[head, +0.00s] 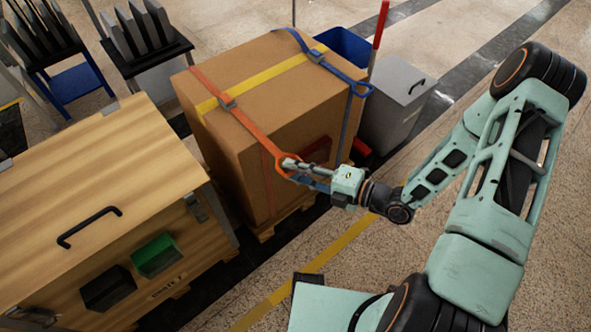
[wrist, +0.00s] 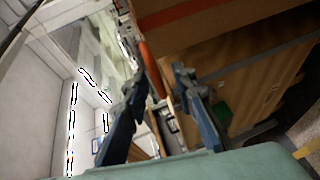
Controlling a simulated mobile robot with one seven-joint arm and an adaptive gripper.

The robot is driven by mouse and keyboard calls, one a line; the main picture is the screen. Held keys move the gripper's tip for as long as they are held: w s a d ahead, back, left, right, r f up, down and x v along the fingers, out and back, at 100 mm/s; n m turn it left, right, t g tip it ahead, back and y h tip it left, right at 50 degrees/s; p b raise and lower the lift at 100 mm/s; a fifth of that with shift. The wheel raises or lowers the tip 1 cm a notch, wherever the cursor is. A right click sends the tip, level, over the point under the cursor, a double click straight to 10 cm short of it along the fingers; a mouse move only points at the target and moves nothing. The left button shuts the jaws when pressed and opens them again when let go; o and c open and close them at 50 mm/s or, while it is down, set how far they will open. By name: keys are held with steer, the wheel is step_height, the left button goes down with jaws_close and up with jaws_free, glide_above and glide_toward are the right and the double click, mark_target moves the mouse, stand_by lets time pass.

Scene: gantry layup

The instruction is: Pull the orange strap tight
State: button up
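The orange loop end (wrist: 152,70) shows between and just beyond the fingertips. I see no finger closed on it. Exact contact is unclear.
A yellow strap (head: 265,77) and a blue strap (head: 318,55) with a loop also cross the box. A wooden crate (head: 100,200) with a black handle stands at left. A grey bin (head: 397,95) and a blue bin (head: 343,44) stand behind. The floor at right is open.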

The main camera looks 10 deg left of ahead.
steer(key=shift+d, duration=0.1)
steer(key=v, duration=1.2)
